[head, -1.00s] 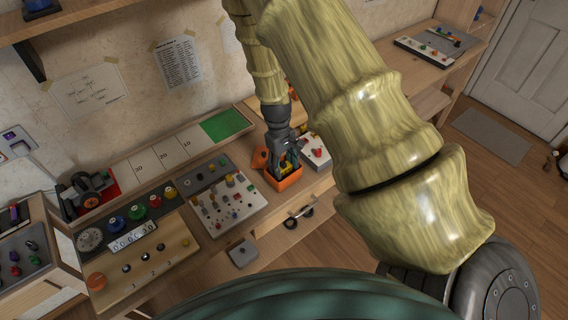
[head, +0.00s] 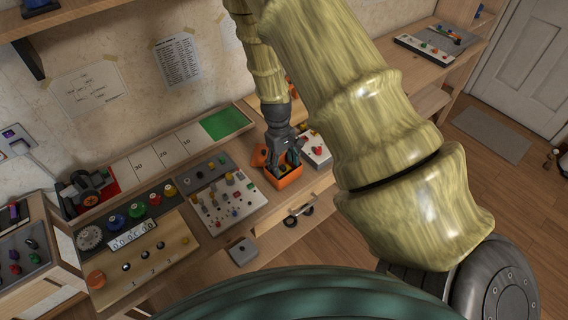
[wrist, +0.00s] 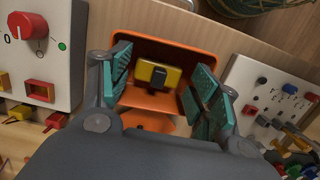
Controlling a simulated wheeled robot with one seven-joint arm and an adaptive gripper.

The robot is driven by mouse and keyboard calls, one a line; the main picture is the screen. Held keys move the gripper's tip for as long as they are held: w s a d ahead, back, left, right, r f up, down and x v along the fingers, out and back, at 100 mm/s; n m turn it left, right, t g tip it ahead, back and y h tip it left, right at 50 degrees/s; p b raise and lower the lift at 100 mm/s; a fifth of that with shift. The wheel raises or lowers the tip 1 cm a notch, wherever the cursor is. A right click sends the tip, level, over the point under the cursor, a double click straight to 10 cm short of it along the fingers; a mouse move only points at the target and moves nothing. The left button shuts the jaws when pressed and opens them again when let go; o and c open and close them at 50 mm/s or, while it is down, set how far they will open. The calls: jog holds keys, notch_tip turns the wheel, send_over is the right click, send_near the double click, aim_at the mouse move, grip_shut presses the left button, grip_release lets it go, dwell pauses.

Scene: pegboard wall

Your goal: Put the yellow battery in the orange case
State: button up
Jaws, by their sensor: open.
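The orange case (head: 289,182) stands open on the bench in the head view, with its orange lid flap (head: 259,155) at the left. In the wrist view the case (wrist: 182,48) lies ahead of my gripper (wrist: 160,92). The yellow battery (wrist: 154,75), with a dark patch on its face, sits inside the case. My gripper is open, its teal-padded fingers on either side of the battery with gaps visible. In the head view my gripper (head: 284,163) points down into the case and mostly hides the battery.
A white panel with a red knob (wrist: 27,25) stands close at the left in the wrist view. Another panel with small knobs (wrist: 270,95) is at the right. In the head view a peg panel (head: 228,200) lies left of the case, and a drawer handle (head: 299,214) is below it.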

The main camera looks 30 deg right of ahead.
notch_tip(320, 180, up, 13)
jog(key=w+b, duration=0.1)
jog(key=b, duration=0.2)
jog(key=shift+w+f, duration=0.2)
jog(key=shift+w, duration=0.2)
jog(key=shift+s, duration=0.1)
